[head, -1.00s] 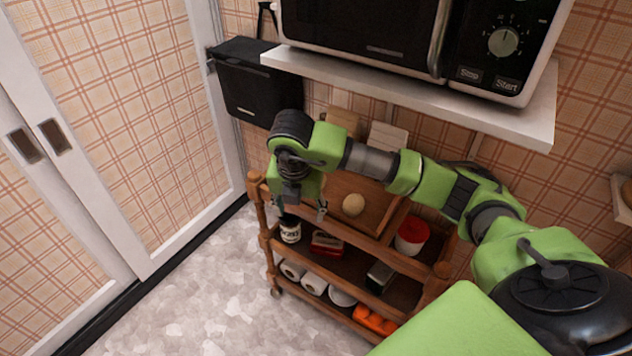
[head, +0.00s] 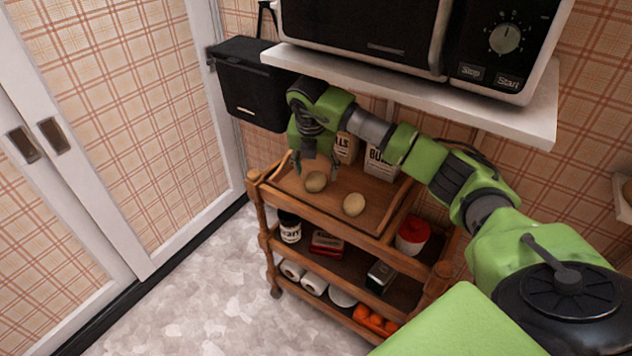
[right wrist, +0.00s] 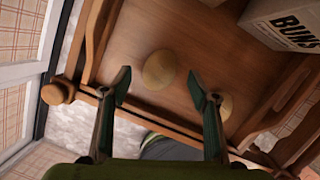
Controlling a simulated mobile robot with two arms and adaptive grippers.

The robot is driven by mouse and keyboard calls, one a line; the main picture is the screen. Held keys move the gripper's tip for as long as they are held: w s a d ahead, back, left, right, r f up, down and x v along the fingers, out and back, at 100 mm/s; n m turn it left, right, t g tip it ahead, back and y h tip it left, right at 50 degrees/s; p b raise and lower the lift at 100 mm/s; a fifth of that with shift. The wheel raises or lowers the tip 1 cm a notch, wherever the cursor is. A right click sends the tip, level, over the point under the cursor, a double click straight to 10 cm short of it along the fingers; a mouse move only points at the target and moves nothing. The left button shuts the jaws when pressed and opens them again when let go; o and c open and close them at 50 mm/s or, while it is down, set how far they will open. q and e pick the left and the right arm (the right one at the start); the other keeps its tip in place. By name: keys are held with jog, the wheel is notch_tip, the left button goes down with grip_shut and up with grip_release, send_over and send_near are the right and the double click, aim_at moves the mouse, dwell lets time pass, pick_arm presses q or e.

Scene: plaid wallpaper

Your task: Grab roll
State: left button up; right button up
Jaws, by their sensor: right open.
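Two round tan rolls lie on the top tray of a wooden cart (head: 375,215). The left roll (head: 316,182) is just below my right gripper (head: 320,166). The other roll (head: 353,204) lies to its right, nearer the front edge. In the right wrist view the left roll (right wrist: 159,70) sits ahead, between the two spread fingertips (right wrist: 159,84) and apart from both. The other roll (right wrist: 226,107) is partly hidden behind the right finger. My right gripper is open and empty. My left gripper is not in view.
Two bags, one marked BUNS (head: 381,162), stand at the back of the tray. A microwave shelf (head: 430,95) overhangs behind the arm. A black box (head: 250,85) hangs on the wall at left. The lower shelves hold a dark jar (head: 290,228), a red-lidded tub (head: 412,236) and paper rolls (head: 314,283).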

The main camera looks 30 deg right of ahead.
jog(key=shift+x, duration=1)
jog(key=shift+f, duration=0.5)
jog(key=c, duration=1.2)
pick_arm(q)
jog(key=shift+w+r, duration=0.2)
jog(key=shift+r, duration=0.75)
pick_arm(e)
jog(key=shift+r, duration=0.1)
